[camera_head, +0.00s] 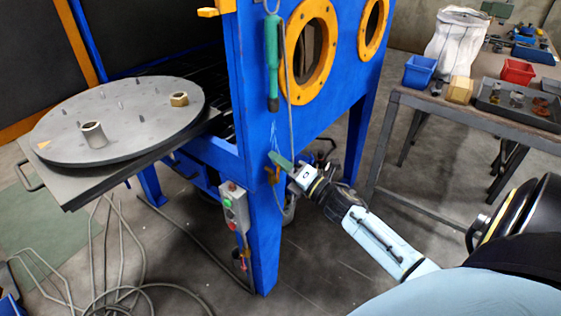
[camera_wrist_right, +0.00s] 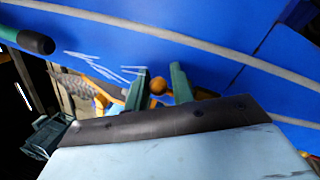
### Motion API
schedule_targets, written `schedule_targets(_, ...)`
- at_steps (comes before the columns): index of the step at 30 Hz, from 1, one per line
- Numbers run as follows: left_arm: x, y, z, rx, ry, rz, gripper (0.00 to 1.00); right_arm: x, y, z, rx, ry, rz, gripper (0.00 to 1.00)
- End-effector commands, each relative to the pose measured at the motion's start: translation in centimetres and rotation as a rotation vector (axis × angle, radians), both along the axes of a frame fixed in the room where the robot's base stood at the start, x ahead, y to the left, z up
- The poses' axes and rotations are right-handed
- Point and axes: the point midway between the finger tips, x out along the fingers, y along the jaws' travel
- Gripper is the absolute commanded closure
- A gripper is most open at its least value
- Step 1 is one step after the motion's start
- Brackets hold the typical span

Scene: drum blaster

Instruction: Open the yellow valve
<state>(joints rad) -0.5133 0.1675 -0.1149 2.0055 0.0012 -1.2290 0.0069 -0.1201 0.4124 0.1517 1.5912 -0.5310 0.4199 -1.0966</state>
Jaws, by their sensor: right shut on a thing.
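The yellow valve (camera_head: 272,175) is on the blue leg of the blaster cabinet, small and partly hidden by my right gripper. In the right wrist view its orange-yellow end (camera_wrist_right: 158,86) shows between the two green fingers. My right gripper (camera_head: 281,163) reaches in from the lower right and is at the valve. Its fingers (camera_wrist_right: 161,87) are closed around the valve with a gap where it sits. The valve's body and pipe are mostly hidden. My left gripper is not in view.
A control box (camera_head: 234,207) is on the cabinet leg just left of the valve. A green-handled tool (camera_head: 271,65) and a grey hose hang above. A round turntable (camera_head: 125,120) juts out left. A workbench (camera_head: 480,110) with bins stands right. Cables lie on the floor.

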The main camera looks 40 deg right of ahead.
Motion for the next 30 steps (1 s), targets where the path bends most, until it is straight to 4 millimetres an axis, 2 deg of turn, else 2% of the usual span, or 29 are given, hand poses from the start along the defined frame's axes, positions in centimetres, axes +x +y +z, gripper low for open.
schedule_targets(1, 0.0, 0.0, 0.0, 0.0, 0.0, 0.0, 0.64, -0.1, 0.6, -0.5, 0.006, 0.006, 0.013, 1.0)
schedule_targets(5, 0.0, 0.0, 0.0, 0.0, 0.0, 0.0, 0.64, -0.1, 0.6, -0.5, 0.006, 0.008, 0.012, 1.0)
schedule_targets(6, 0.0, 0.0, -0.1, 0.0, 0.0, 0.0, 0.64, -0.1, 0.6, -0.5, 0.006, 0.008, 0.012, 0.73)
schedule_targets(11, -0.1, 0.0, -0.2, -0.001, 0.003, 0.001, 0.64, -0.1, 0.6, -0.5, 0.005, 0.01, 0.011, 0.54)
schedule_targets(22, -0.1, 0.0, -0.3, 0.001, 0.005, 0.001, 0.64, -0.5, 0.2, -0.5, 0.002, 0.008, 0.005, 0.54)
schedule_targets(26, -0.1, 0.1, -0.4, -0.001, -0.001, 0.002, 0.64, -2.2, -0.2, -0.8, 0.003, 0.01, 0.004, 0.54)
schedule_targets(30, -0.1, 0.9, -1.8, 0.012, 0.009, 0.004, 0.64, -5.2, -0.8, -1.4, 0.004, 0.012, 0.003, 0.54)
